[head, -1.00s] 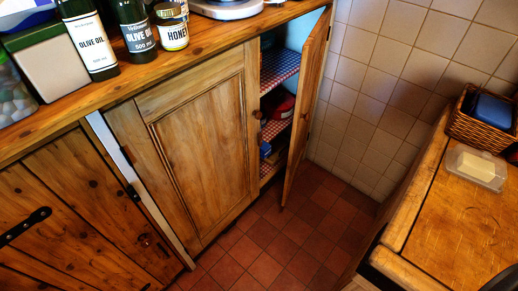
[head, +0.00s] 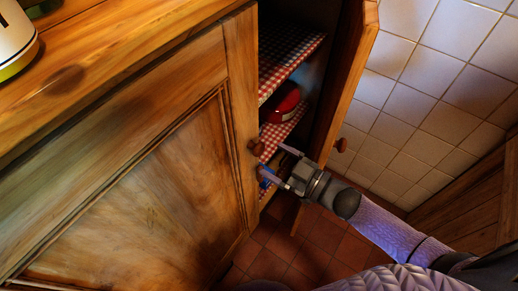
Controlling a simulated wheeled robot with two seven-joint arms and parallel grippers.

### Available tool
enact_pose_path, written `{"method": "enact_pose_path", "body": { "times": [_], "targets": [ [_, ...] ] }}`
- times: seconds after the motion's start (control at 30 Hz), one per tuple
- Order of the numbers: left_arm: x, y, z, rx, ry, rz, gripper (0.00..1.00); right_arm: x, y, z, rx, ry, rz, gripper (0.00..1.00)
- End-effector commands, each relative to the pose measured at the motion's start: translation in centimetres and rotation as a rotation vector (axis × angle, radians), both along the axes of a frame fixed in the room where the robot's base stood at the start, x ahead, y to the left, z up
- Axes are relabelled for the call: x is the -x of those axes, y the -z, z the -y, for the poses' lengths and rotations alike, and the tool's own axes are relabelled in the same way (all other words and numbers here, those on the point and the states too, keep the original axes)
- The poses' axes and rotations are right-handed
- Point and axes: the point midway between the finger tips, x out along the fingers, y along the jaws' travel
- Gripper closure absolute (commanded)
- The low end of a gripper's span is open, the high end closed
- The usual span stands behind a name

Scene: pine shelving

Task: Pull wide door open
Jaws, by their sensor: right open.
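The wide panelled wooden door (head: 150,190) fills the left of the head view and looks closed. Its round wooden knob (head: 256,147) is near its right edge. My right gripper (head: 273,163) reaches in from the lower right with its fingers apart, close by the knob. One fingertip is just right of the knob and the other is below it; I cannot tell whether either touches. The narrow door (head: 350,70) to the right stands open, with its own knob (head: 341,145). My left gripper is not in view.
The open compartment has shelves with red checked cloth (head: 285,60) and a red object (head: 283,103). A wooden counter (head: 110,45) runs above the door. A tiled wall (head: 430,100) and a wooden cabinet side (head: 480,200) are at right. Red floor tiles (head: 320,240) show below.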

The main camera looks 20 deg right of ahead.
Motion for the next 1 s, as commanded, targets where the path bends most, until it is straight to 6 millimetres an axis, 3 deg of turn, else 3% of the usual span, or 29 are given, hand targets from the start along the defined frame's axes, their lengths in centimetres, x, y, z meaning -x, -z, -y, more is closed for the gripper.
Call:
{"method": "enact_pose_path", "body": {
  "times": [0.07,0.2,0.57,1.0],
  "targets": [
    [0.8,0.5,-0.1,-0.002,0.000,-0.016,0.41,-1.6,0.2,-1.0,-0.001,0.002,0.001,0.10],
    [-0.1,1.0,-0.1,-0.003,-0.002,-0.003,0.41,-3.2,0.2,-2.2,0.001,0.003,-0.001,0.10],
    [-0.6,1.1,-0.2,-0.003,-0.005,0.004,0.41,-3.8,0.1,-2.7,0.002,0.005,-0.005,0.10],
    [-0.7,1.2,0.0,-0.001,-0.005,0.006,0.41,-3.8,0.1,-2.7,0.002,0.005,-0.004,1.00]
  ]
}}
